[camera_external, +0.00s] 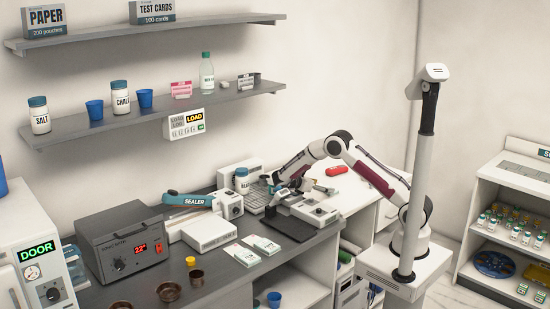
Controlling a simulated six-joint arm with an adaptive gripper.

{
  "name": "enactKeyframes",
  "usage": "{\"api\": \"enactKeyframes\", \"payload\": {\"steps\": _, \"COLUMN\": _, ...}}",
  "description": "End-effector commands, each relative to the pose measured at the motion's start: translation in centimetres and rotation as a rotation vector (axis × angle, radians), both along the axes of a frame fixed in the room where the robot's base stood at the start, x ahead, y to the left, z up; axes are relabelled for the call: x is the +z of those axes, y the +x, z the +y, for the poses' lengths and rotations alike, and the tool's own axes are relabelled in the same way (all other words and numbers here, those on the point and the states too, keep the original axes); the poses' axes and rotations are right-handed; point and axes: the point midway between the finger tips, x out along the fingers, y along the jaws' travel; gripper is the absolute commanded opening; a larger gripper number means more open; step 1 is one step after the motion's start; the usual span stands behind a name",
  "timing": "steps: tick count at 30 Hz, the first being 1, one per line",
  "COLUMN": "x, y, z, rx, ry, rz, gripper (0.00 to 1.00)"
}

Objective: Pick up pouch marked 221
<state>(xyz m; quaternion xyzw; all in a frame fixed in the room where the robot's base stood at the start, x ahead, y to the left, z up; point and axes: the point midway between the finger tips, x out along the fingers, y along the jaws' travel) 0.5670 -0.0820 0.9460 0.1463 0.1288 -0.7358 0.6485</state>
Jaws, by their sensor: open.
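Two flat, pale packets lie side by side on the dark counter, a left one (240,256) and a right one (263,245). They look like pouches, but their print is too small to read, so I cannot tell which, if either, is marked 221. My gripper (279,190) is open over the right part of the counter, behind and to the right of the packets and apart from them. The space between the fingers is too small to see clearly.
A blue-handled sealer (187,200) and a white box (209,235) stand left of the packets. A dark grey box unit (124,240) and small brown dishes (170,291) are at left. A red object (337,170) lies at right.

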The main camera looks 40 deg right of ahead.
Motion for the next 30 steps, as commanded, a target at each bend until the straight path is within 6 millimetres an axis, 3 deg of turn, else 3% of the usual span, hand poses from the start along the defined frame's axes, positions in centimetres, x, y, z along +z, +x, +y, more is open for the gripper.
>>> {"api": "enactKeyframes", "payload": {"steps": 7, "x": -0.4, "y": -0.1, "z": -1.0, "rx": -0.001, "ry": 0.0, "rz": 0.0, "gripper": 0.81}}
{"api": "enactKeyframes", "payload": {"steps": 19, "x": -2.1, "y": -0.7, "z": -5.0, "rx": -0.001, "ry": 0.0, "rz": 0.0, "gripper": 0.81}}
{"api": "enactKeyframes", "payload": {"steps": 30, "x": -2.3, "y": -0.7, "z": -5.5, "rx": 0.0, "ry": 0.0, "rz": 0.0, "gripper": 0.81}}
